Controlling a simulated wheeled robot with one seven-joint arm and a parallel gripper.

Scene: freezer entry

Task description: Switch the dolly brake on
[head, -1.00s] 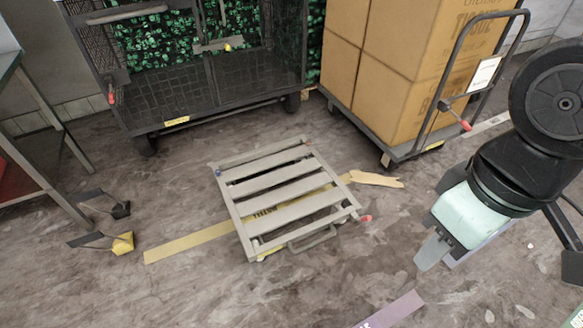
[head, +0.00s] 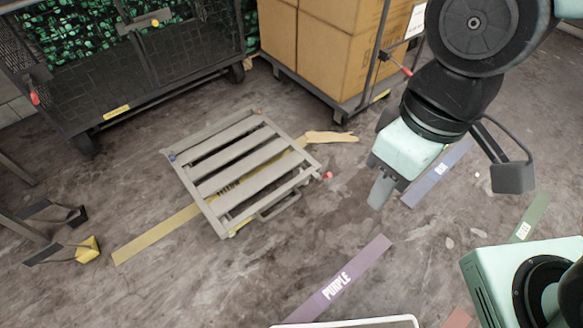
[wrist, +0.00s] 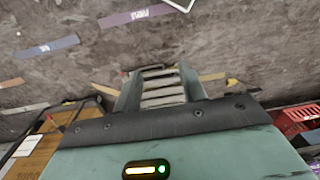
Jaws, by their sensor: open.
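A low grey slatted dolly (head: 235,170) stands on the floor across a yellow floor strip. A small red tip (head: 327,175), perhaps its brake lever, sticks out at its right corner. A blue spot shows at its far left corner. My gripper (head: 380,190) points down to the right of the dolly, apart from it in the head view. In the wrist view the dolly (wrist: 162,88) appears between the two fingers of my open gripper (wrist: 161,92), some way off.
A box cart (head: 350,118) with a red-tipped lever and a dark wire cage cart (head: 120,110) stand behind the dolly. A yellow wedge (head: 88,248) lies at left. Purple (head: 340,280), blue (head: 435,172) and green (head: 530,217) strips mark the floor.

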